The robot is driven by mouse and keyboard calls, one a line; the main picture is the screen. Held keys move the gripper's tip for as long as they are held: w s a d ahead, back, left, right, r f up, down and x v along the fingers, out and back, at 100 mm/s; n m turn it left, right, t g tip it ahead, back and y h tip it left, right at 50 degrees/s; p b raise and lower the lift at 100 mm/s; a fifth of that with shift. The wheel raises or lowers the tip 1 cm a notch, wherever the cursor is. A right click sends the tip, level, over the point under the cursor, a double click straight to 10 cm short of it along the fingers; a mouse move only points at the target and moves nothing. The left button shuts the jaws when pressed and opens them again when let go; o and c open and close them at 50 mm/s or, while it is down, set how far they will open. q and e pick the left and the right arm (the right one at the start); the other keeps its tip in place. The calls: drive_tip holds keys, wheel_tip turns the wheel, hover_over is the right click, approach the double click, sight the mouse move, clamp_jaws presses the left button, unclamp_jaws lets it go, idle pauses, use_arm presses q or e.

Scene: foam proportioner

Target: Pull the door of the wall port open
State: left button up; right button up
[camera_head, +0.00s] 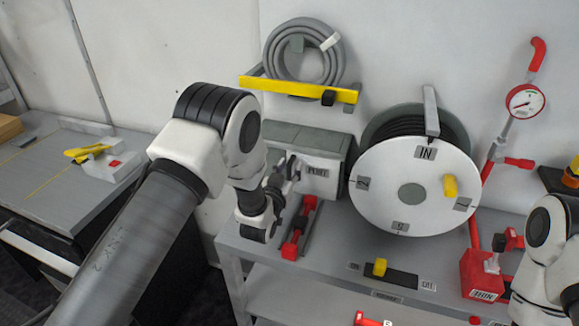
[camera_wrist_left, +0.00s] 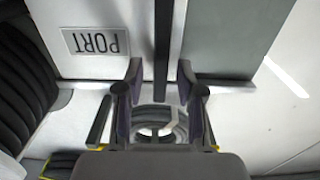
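The wall port is a grey box (camera_head: 300,137) on the wall above the bench, its pale front door (camera_head: 320,184) carrying a PORT label. In the left wrist view the door (camera_wrist_left: 110,20) shows with the label (camera_wrist_left: 95,41) upside down. A dark upright bar (camera_wrist_left: 162,40), which looks like the door's handle, runs beside the label. My left gripper (camera_head: 288,168) is in front of the door's left part. In the wrist view its two fingers (camera_wrist_left: 160,82) stand apart on either side of the bar's line, with gaps; contact cannot be told. My right gripper is out of view.
A white hose reel (camera_head: 385,205) stands just right of the port. A coiled grey hose (camera_head: 302,62) hangs on a yellow rack (camera_head: 310,91) above. A red fitting (camera_head: 297,232) sits below the gripper. A red box (camera_head: 482,277) is at right.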

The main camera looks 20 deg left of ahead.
use_arm(q)
drive_tip(key=shift+s+r, duration=0.1)
drive_tip(key=shift+s, duration=0.05)
drive_tip(key=shift+c, duration=0.7)
clamp_jaws()
drive_tip(key=shift+a, duration=0.1)
drive_tip(key=a+b, duration=0.2)
drive_tip(key=a, duration=0.8)
drive_tip(key=shift+w+a+b, duration=0.2)
drive_tip(key=shift+a+b, duration=0.05)
drive_tip(key=shift+b, duration=0.1)
drive_tip(key=shift+o, duration=0.7)
unclamp_jaws()
